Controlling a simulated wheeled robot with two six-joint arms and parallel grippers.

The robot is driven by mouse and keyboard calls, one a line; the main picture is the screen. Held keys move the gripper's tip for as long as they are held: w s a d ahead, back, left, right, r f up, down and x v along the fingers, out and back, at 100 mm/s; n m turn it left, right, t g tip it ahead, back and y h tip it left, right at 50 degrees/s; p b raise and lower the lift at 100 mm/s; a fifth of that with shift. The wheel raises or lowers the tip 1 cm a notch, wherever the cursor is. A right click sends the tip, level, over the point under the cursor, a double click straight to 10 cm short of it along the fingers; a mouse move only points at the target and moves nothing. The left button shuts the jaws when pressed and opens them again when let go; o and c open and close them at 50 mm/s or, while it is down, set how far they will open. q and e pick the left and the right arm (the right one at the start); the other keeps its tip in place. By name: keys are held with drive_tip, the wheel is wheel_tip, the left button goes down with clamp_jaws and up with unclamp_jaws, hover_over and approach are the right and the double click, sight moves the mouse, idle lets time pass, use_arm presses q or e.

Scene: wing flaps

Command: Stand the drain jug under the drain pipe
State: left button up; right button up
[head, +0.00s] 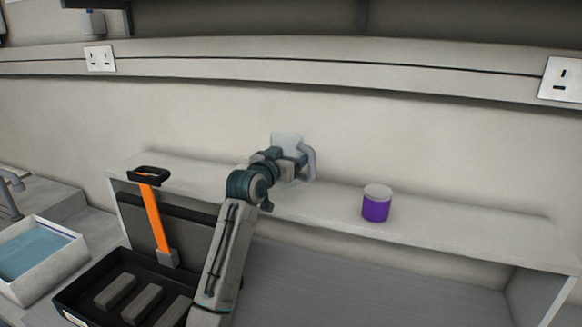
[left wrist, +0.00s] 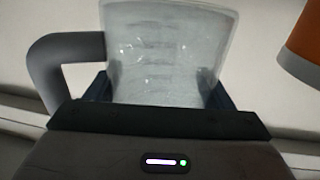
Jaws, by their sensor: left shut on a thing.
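The drain jug (head: 287,141) is clear with a grey handle on its right in the head view. My left gripper (head: 279,162) is shut on it, at the back shelf in front of the wall. The arm hides much of the jug, and I cannot tell whether its base touches the shelf. In the left wrist view the jug (left wrist: 165,50) is between the two fingers of the gripper (left wrist: 160,92), with measuring marks and the handle at left. I cannot make out a drain pipe for certain. My right gripper is not in view.
A purple pot with a pale lid (head: 376,204) stands on the shelf (head: 460,222) right of the jug. An orange-handled tool (head: 154,215) stands by a black tray (head: 75,290) of grey blocks. A blue-filled white tray (head: 78,250) lies left. An unidentified orange object (left wrist: 306,38) shows in the wrist view.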

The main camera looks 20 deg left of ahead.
use_arm(q)
drive_tip(key=f, duration=0.2)
drive_tip(key=f+p, duration=0.1)
drive_tip(key=shift+w+f, duration=0.25)
drive_tip(key=shift+f, duration=0.05)
drive_tip(key=shift+s+f, duration=0.2)
drive_tip(key=shift+f, duration=0.05)
drive_tip(key=shift+w+f, duration=0.1)
drive_tip(key=shift+f, duration=0.1)
drive_tip(key=o, duration=1)
drive_tip(key=shift+o, duration=0.2)
drive_tip(key=shift+r, duration=0.1)
